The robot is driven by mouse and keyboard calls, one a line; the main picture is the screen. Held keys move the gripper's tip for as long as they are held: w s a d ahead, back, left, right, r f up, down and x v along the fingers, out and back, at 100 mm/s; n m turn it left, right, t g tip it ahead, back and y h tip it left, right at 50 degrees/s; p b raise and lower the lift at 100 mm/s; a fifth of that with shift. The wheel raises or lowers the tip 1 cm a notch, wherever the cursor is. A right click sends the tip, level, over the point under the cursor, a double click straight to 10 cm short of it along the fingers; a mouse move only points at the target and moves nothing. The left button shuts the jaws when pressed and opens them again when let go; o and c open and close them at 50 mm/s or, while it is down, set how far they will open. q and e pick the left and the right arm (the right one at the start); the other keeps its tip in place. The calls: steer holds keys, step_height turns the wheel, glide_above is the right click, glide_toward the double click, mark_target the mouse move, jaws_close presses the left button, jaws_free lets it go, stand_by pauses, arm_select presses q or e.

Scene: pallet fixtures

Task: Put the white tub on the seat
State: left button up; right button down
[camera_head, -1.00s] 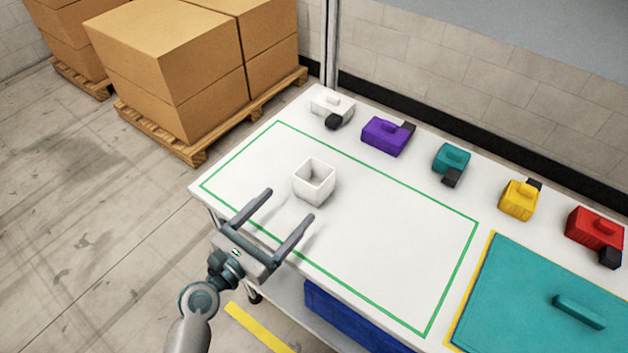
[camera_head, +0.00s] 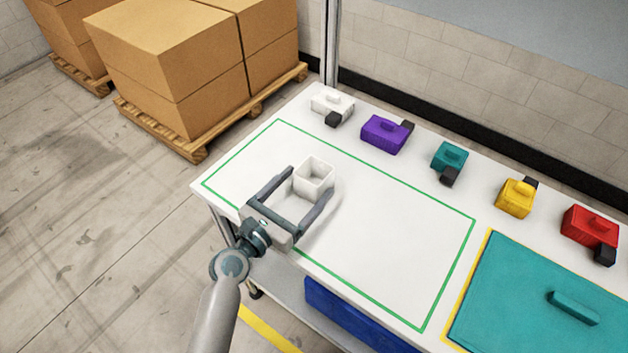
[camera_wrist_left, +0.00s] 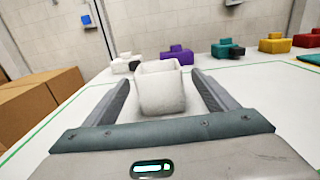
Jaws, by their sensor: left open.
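The white tub (camera_head: 315,180) is an open-topped square box standing upright on the white table, inside the green outline. My left gripper (camera_head: 309,184) is open, with its fingertips near the tub's near side. In the left wrist view the tub (camera_wrist_left: 161,90) shows between the two fingers (camera_wrist_left: 161,80), with a gap on each side. I cannot tell how far it reaches in between them. I cannot tell for sure which thing is the seat. My right gripper is not in view.
Along the table's back edge stand white (camera_head: 331,104), purple (camera_head: 381,134), teal (camera_head: 448,156), yellow (camera_head: 514,199) and red (camera_head: 588,227) blocks with dark parts. A teal panel (camera_head: 510,290) with a handle lies at right. The green-outlined area is otherwise clear.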

mark_target(322, 166)
arm_select(q)
steer(key=x, duration=0.3)
steer(key=shift+w+p, duration=0.25)
steer(key=shift+p, duration=0.1)
steer(key=shift+w+d, duration=0.35)
steer(key=shift+w, duration=0.1)
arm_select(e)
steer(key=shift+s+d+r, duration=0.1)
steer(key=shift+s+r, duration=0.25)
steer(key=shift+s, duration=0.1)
arm_select(q)
steer(key=c, duration=1.2)
steer(key=shift+c, duration=0.2)
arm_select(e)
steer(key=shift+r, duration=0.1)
